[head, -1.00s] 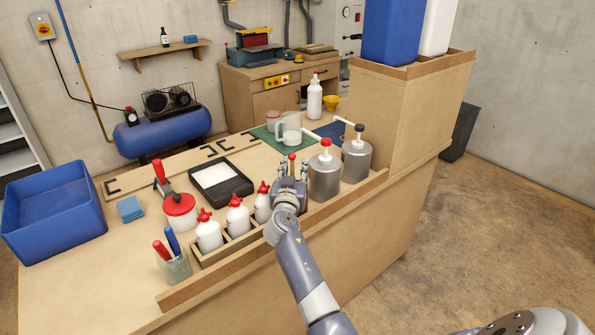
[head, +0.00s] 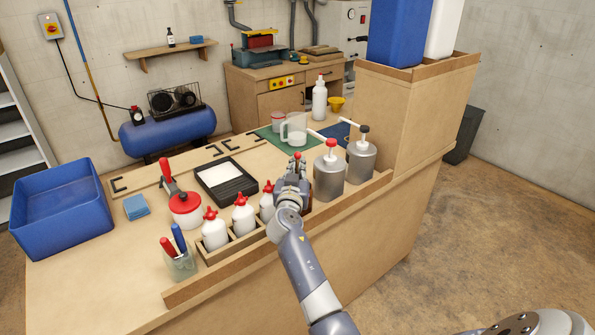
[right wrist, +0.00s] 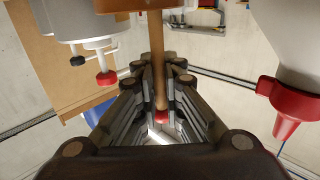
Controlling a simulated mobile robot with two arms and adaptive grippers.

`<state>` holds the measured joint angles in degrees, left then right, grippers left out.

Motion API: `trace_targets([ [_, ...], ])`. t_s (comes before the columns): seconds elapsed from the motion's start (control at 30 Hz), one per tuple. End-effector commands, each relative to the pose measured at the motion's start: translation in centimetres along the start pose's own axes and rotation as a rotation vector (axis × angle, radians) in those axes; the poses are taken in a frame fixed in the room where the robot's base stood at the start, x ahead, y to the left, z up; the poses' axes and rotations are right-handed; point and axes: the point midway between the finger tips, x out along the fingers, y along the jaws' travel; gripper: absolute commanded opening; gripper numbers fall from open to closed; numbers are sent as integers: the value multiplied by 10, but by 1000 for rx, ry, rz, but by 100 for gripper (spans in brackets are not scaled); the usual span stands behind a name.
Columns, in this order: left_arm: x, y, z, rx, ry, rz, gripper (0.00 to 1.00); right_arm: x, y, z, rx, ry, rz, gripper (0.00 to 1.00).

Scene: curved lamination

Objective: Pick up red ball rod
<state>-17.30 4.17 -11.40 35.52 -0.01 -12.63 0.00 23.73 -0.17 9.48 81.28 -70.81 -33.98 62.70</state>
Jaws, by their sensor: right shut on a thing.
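The red ball rod is a brown rod with a small red ball (head: 298,155) on top, showing in the head view just above my gripper. In the right wrist view the rod (right wrist: 157,60) runs between the fingers, its red ball (right wrist: 162,117) between the finger pads and its other end at a brown piece. My right gripper (head: 293,172) is shut on the rod, beside the white bottles. Whether the rod's lower end is clear of what holds it cannot be told. My left gripper is out of view.
Several white bottles with red caps (head: 243,218) stand in a wooden rack left of my gripper. Two metal pump cans (head: 328,180) stand close on its right. A black tray (head: 226,181) lies behind. A raised wooden lip (head: 240,278) edges the bench.

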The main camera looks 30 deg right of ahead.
Motion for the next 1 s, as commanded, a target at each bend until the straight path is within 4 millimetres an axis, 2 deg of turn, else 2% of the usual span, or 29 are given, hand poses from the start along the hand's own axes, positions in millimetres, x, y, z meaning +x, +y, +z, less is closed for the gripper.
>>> trace_targets([
  [0.27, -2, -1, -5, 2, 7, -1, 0, 0, 0, -41, 6, 7, 0, 0],
  [0.7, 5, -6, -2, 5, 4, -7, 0, 0, 0, -140, 5, 8, -1, 0],
  [0.8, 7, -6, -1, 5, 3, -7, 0, 0, 0, -157, 4, 7, -2, 0],
  [1.0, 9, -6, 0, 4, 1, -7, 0, 0, 0, -174, 2, 4, -1, 0],
])
